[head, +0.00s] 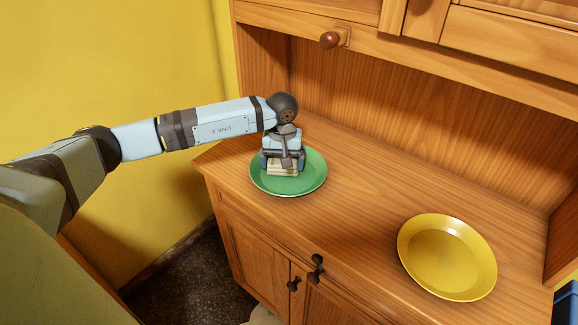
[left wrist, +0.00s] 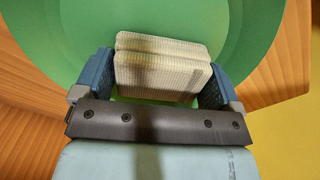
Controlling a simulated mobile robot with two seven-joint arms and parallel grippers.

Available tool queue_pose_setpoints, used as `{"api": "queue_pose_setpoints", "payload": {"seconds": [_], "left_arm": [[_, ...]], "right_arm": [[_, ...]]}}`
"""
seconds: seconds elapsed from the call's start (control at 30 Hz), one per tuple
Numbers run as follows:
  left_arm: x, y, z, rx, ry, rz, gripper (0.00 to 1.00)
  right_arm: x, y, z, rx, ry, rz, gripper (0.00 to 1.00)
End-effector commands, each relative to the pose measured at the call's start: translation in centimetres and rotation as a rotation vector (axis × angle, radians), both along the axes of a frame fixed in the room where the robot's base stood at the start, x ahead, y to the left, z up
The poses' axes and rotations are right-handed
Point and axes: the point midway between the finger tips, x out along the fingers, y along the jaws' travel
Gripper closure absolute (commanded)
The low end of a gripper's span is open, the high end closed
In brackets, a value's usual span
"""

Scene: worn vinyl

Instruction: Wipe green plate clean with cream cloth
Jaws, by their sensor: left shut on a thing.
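The green plate (head: 312,181) lies on the wooden counter of the hutch, near its left end. My left gripper (head: 283,166) is over the plate, pointing down, shut on the folded cream cloth (head: 283,170). In the left wrist view the cloth (left wrist: 162,75) sits between the two blue fingers of the gripper (left wrist: 155,82), with the green plate (left wrist: 60,50) right behind it. The cloth is at the plate's surface; I cannot tell if it presses on it. No dirt shows on the visible part of the plate. My right gripper is not in view.
A yellow plate (head: 447,257) lies on the counter (head: 370,190) to the right, near the front edge. The hutch's upper drawers (head: 360,42) overhang the back. The counter between the plates is clear. A yellow wall (head: 110,70) stands at left.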

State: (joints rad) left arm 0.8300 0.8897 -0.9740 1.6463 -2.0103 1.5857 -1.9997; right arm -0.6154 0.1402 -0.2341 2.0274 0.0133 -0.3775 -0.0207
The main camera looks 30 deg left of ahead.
Motion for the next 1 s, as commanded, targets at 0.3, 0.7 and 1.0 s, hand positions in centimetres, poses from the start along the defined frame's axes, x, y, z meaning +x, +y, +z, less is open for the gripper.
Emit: {"api": "queue_pose_setpoints", "payload": {"seconds": [0.3, 0.7, 1.0], "left_arm": [[0.0, 0.0, -0.5, -0.001, -0.001, -0.001, 0.29], [-0.1, -1.5, -0.6, -0.002, 0.0, -0.005, 0.29], [-0.3, -3.7, -0.6, -0.002, 0.0, -0.003, 0.29]], "right_arm": [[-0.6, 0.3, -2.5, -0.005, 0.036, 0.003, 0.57], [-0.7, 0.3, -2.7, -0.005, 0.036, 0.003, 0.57], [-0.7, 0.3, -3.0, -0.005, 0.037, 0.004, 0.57]]}}
